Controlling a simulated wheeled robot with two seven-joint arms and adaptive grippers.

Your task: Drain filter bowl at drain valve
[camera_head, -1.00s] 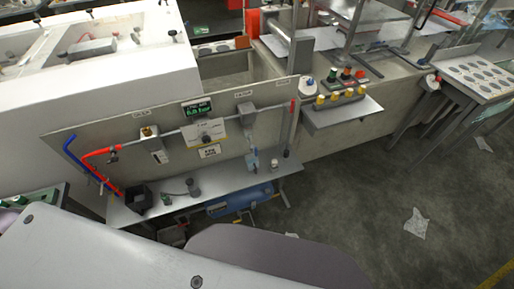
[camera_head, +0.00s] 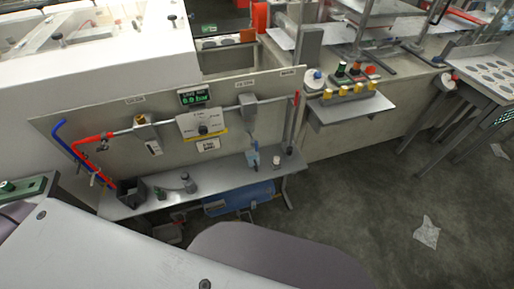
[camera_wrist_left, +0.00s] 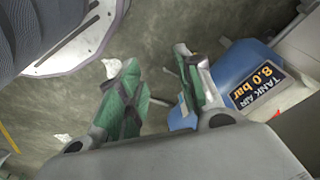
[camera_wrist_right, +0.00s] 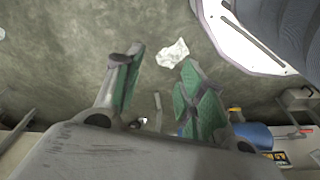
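The air panel (camera_head: 90,115) stands at the left in the head view. A metal pipe runs across it. A pale upright unit (camera_head: 153,146) hangs under the pipe's left part and may be the filter bowl. A grey unit (camera_head: 249,105) sits farther right, with a small blue-tipped part (camera_head: 254,160) below it. I cannot tell which part is the drain valve. My left gripper (camera_wrist_left: 157,60) is open and empty over the floor, with the blue tank (camera_wrist_left: 238,62) beyond it. My right gripper (camera_wrist_right: 160,62) is open and empty over the floor. Neither gripper shows in the head view.
A grey shelf (camera_head: 225,172) below the panel carries a black box (camera_head: 131,190) and small fittings. The blue tank also lies beneath it (camera_head: 238,198). A ledge with yellow knobs (camera_head: 350,106) stands right. Grey floor (camera_head: 385,200) with crumpled scraps (camera_head: 427,232) is open.

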